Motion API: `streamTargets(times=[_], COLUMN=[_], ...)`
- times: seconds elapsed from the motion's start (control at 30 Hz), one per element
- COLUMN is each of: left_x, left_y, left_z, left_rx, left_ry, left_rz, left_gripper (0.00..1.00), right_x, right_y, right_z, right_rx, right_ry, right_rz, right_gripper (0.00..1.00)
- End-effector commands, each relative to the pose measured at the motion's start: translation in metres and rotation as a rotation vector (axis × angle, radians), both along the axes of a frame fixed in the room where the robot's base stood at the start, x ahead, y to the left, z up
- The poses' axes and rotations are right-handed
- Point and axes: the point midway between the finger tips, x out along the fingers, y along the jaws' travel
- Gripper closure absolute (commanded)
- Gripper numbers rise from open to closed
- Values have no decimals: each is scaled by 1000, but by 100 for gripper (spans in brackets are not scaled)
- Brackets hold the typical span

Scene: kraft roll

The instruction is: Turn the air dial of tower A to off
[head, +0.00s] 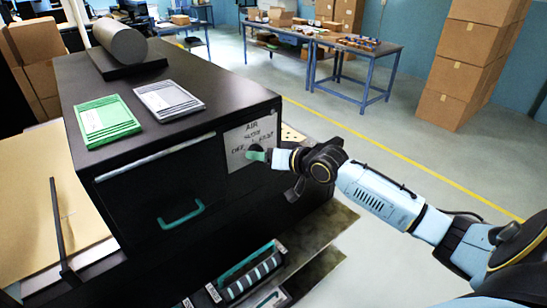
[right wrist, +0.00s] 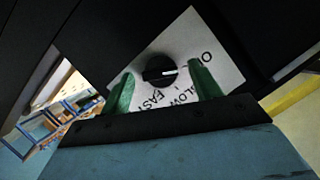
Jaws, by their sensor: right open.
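A white plate marked AIR (head: 248,138) is on the front of the black cabinet (head: 165,168), at its right end. In the right wrist view the round black air dial (right wrist: 157,70) sits on that plate, its white pointer mark facing right. The lettering reads SLOW and FAST, plus an O whose word is cut off by a finger. My right gripper (right wrist: 163,86) is open, one green finger on each side of the dial, with no clear contact. In the head view the right gripper (head: 257,154) is at the plate and mostly hides the dial. My left gripper is out of view.
A green pad (head: 107,120), a grey pad (head: 168,99) and a grey roll (head: 119,42) lie on the cabinet top. A teal handle (head: 181,215) sticks out of the front, left of the plate. The floor to the right is open, with stacked cartons (head: 470,62) farther back.

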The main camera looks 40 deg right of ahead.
Motion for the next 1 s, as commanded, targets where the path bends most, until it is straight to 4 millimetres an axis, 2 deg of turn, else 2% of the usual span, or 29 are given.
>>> streamTargets(times=[0.17, 0.7, 1.0], left_x=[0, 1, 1], left_y=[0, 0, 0], left_z=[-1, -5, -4], left_rx=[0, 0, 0], left_ry=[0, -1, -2], left_rz=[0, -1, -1], left_gripper=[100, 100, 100], right_x=[-16, -93, -116], right_y=[-5, -26, -33], right_z=[4, 32, 41], right_rx=[-3, -2, -1], right_ry=[2, 4, 3], right_rz=[0, 1, 0], right_gripper=[37, 37, 37])
